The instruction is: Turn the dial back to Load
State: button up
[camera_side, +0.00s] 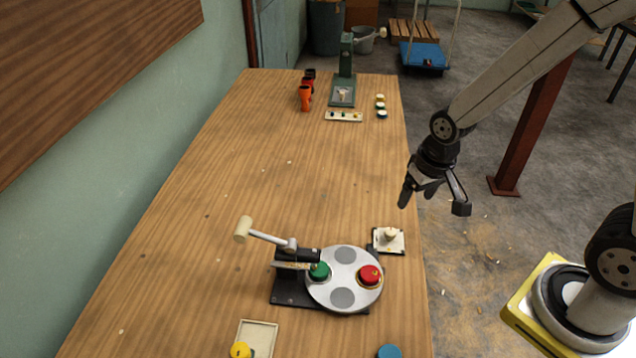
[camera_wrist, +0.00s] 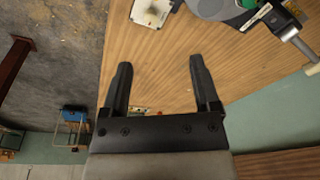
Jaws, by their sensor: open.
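The likely dial is a cream knob (camera_side: 390,233) on a small white square plate (camera_side: 397,246) near the table's right edge. Its lettering and pointer are too small to read. The plate also shows at the top of the wrist view (camera_wrist: 146,17). Beside it stands a grey round turntable (camera_side: 345,255) carrying a green piece (camera_side: 319,270) and a red piece (camera_side: 370,274); a lever with a cream handle (camera_side: 243,229) is at its left. My gripper (camera_side: 432,203) is open and empty, in the air near the table's right edge, apart from the dial. Its two fingers also show in the wrist view (camera_wrist: 160,66).
At the table's far end stand a green press (camera_side: 343,88), orange goblet shapes (camera_side: 305,98), a small strip (camera_side: 343,116) and several small discs (camera_side: 381,106). A tray (camera_side: 262,333) with a yellow piece and a blue disc (camera_side: 389,351) are at the front. The table's middle is clear.

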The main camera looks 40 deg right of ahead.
aim_at(391, 230)
jog(key=w+d+f+m, duration=0.1)
jog(key=w+f+m, duration=0.1)
jog(key=f, duration=0.1)
jog(key=w+d+f+m+g, duration=0.1)
jog(key=w+f+m, duration=0.1)
jog(key=f+m, duration=0.1)
jog(key=w+d+f+m+g, duration=0.1)
jog(key=w+f+m, duration=0.1)
jog(key=f, duration=0.1)
jog(key=shift+w+f+m, duration=0.25)
jog(key=shift+f+m, duration=0.05)
jog(key=shift+f, duration=0.1)
jog(key=shift+w+d+f+m, duration=0.15)
jog(key=shift+f+m, duration=0.15)
jog(key=shift+f, duration=0.15)
jog(key=shift+f, duration=0.15)
jog(key=shift+d+f, duration=0.1)
jog(key=shift+f, duration=3.6)
grip_shut()
